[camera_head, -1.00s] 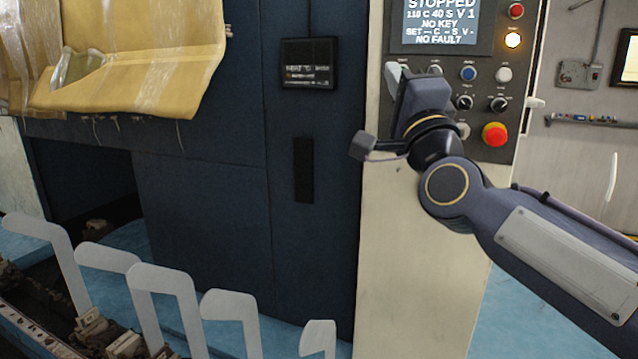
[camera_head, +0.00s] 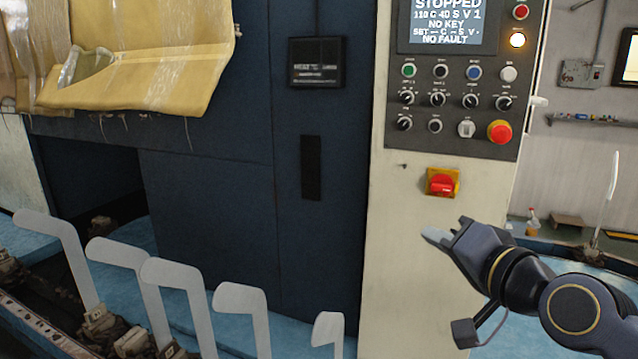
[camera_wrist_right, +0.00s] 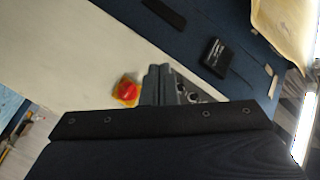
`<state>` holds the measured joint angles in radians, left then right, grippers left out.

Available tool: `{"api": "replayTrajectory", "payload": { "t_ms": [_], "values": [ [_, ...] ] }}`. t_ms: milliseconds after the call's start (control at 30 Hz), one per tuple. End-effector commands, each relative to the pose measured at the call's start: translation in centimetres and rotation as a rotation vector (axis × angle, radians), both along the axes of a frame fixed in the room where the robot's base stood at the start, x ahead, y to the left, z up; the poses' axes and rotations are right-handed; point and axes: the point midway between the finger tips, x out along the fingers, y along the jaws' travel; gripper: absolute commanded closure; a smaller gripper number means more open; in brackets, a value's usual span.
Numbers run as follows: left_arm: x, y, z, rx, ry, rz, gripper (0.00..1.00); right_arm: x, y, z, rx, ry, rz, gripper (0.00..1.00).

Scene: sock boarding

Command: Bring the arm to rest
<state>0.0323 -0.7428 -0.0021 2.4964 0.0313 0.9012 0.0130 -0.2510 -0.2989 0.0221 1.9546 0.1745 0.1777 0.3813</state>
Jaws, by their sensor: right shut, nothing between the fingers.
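My right gripper (camera_head: 436,238) is in front of the pale panel column (camera_head: 405,290), below the red switch on its yellow plate (camera_head: 442,182). Its fingers are together and hold nothing. In the right wrist view the shut fingers (camera_wrist_right: 160,80) show at the middle, with the red switch (camera_wrist_right: 127,91) just to their left. My right arm comes in from the lower right. My left gripper is not in the head view.
The control panel (camera_head: 460,125) has several knobs, a red stop button (camera_head: 499,132) and a screen (camera_head: 447,22) reading STOPPED. Several flat sock forms (camera_head: 180,290) stand at the lower left. A yellowish curtain (camera_head: 150,60) hangs at the upper left.

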Motion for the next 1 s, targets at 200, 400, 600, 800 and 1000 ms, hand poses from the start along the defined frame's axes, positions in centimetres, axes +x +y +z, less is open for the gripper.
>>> {"api": "replayTrajectory", "payload": {
  "t_ms": [200,400,600,800,1000],
  "values": [
    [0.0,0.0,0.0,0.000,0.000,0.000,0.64,-9.5,-2.8,-13.6,-0.296,0.324,0.094,1.00],
    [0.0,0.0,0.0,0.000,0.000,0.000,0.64,-17.8,-3.3,-22.4,-0.451,0.564,0.216,1.00],
    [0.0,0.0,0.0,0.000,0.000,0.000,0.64,-21.6,-3.2,-25.7,-0.503,0.668,0.283,1.00],
    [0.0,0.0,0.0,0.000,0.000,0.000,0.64,-21.9,-3.2,-26.0,-0.505,0.677,0.290,1.00],
    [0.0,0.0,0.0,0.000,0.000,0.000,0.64,-21.8,-3.2,-26.0,-0.505,0.675,0.289,1.00]
  ]
}}
